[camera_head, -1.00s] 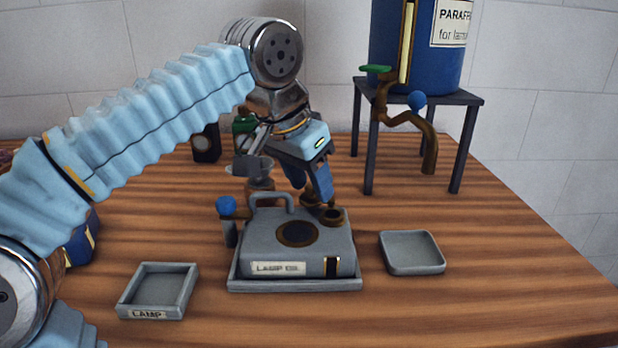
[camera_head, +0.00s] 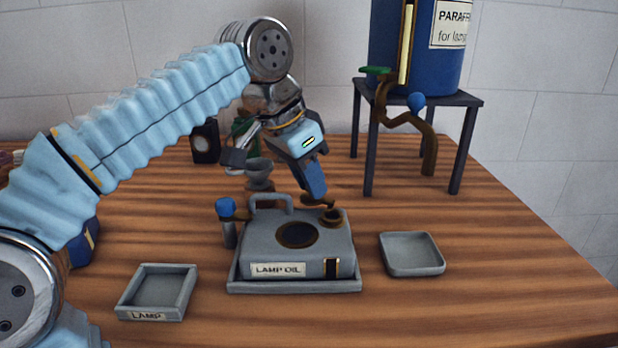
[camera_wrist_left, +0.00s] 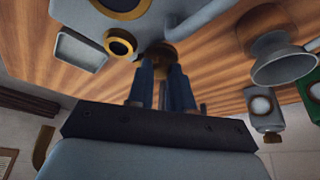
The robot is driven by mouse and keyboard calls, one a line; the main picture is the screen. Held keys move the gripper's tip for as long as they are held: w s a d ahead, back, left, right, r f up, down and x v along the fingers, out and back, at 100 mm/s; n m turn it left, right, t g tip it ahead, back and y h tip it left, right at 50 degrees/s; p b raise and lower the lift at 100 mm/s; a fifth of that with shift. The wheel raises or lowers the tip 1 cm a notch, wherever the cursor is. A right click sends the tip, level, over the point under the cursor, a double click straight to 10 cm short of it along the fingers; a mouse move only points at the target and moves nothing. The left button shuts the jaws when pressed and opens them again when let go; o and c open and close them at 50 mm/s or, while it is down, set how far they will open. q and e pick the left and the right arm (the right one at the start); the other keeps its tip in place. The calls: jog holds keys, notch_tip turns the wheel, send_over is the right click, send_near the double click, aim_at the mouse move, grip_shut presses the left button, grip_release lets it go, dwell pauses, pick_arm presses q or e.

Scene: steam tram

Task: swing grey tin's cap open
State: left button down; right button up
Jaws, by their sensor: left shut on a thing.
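The grey tin (camera_head: 345,245), labelled "LAMP OIL", sits in a grey tray (camera_head: 300,287) in the middle of the table. Its small brown filler mouth (camera_head: 331,217) is at the back right of its top and shows as an open dark ring (camera_wrist_left: 119,42) in the left wrist view. The brown cap (camera_head: 318,201) stands just behind and above the mouth, swung off it. My left gripper (camera_head: 317,194) is shut on the cap, which also shows between the fingertips in the left wrist view (camera_wrist_left: 160,50). My right gripper is not in view.
A blue-knobbed lever (camera_head: 226,206) stands left of the tin. A grey funnel (camera_head: 259,168) is behind it. Shallow trays stand at left (camera_head: 158,290) and right (camera_head: 412,255). A blue paraffin drum (camera_head: 415,60) with a tap stands on a dark stand (camera_head: 367,150). The right front table is clear.

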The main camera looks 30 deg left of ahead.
pick_arm(q)
jog(key=c, duration=1)
grip_release()
jog(key=v, duration=1.2)
